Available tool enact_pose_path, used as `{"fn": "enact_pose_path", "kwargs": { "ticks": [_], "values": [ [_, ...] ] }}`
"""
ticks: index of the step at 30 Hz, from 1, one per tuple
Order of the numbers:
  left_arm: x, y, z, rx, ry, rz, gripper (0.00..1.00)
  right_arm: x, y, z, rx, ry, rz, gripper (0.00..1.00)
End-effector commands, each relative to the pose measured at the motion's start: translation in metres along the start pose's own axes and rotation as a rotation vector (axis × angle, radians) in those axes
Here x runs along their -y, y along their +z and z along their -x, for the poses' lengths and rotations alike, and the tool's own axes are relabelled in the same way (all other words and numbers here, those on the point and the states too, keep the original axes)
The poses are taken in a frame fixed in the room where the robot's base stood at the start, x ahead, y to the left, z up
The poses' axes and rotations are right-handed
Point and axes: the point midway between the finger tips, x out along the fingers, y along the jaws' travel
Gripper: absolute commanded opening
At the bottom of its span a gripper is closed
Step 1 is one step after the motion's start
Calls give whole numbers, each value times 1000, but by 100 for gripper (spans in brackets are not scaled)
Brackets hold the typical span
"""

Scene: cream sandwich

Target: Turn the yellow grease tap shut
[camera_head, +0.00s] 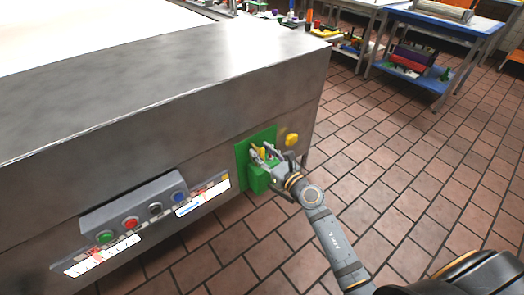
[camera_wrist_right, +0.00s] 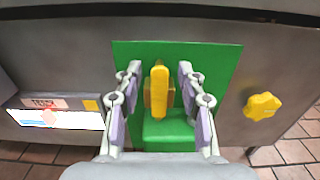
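The yellow grease tap (camera_wrist_right: 159,91) stands upright on a green plate (camera_wrist_right: 225,62) on the steel machine's front. It also shows small in the head view (camera_head: 263,152), partly covered by my gripper. A green block (camera_wrist_right: 170,131) sits just below the tap. My right gripper (camera_wrist_right: 159,88) is open, with one finger on each side of the tap and a visible gap on both sides. In the head view my right gripper (camera_head: 263,152) reaches the green plate from the right. My left gripper is not in view.
A yellow knob (camera_wrist_right: 262,106) sits right of the green plate. A control panel (camera_head: 134,215) with coloured buttons is on the machine's front to the left. Blue-topped tables (camera_head: 447,22) stand at the back right. The tiled floor (camera_head: 420,165) to the right is clear.

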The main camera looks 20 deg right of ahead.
Motion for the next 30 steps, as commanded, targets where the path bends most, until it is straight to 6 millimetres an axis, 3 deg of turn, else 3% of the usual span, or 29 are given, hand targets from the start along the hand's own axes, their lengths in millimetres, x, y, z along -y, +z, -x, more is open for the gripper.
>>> {"fn": "enact_pose_path", "kwargs": {
  "ticks": [9, 18, 30],
  "values": [
    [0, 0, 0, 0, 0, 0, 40, 0, 0, -4, 0, 0, -1, 40],
    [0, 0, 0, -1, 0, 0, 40, 0, 0, -4, 0, 0, -1, 0],
    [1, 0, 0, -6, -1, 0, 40, 2, 1, -4, -1, 0, -39, 0]
  ]
}}
